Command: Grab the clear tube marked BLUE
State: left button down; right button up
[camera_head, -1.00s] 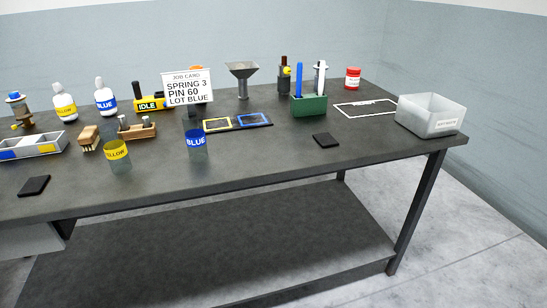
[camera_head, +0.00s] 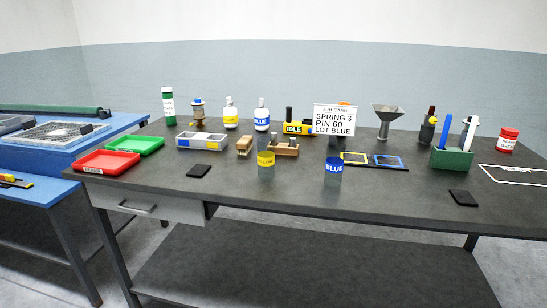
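The clear tube marked BLUE (camera_head: 333,171) stands upright near the front edge of the dark table (camera_head: 290,191), below the job card. A similar clear tube with a yellow band (camera_head: 266,165) stands to its left. A white bottle with a blue BLUE label (camera_head: 262,116) stands farther back. The job card (camera_head: 334,119) reads SPRING 3, PIN 60, LOT BLUE. Neither of my grippers is in view.
Behind the tube lies a dark board with yellow and blue frames (camera_head: 388,161). A wooden block holder (camera_head: 285,147) and brush (camera_head: 244,146) sit left. A green holder (camera_head: 452,157) stands right. Black pads (camera_head: 199,171) lie near the front edge. Table surface around the tube is clear.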

aim_at(336, 150)
jog(key=u, duration=0.4)
jog(key=i, duration=0.9)
jog(key=z, duration=0.05)
